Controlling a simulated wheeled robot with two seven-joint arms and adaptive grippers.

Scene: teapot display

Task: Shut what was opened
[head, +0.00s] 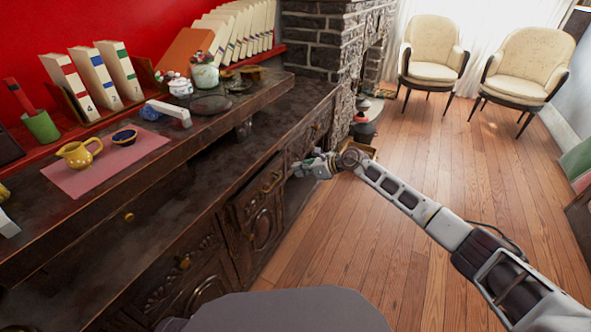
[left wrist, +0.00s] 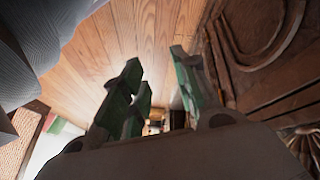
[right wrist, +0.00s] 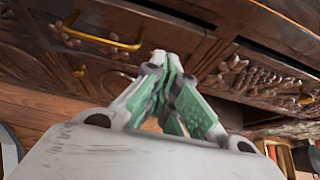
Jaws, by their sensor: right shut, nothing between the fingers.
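The dark carved wooden sideboard (head: 205,212) runs along the left of the head view. My right gripper (head: 308,166) is beside the sideboard front, past that drawer. In the right wrist view, its green fingers (right wrist: 168,62) are together and empty, before carved drawer fronts and a brass handle (right wrist: 100,38); contact is unclear. My left gripper (left wrist: 158,82) shows only in the left wrist view, fingers apart and empty, near carved wood (left wrist: 255,60).
Two cream chairs (head: 433,55) stand far off. The wooden floor (head: 350,235) right of the sideboard is clear.

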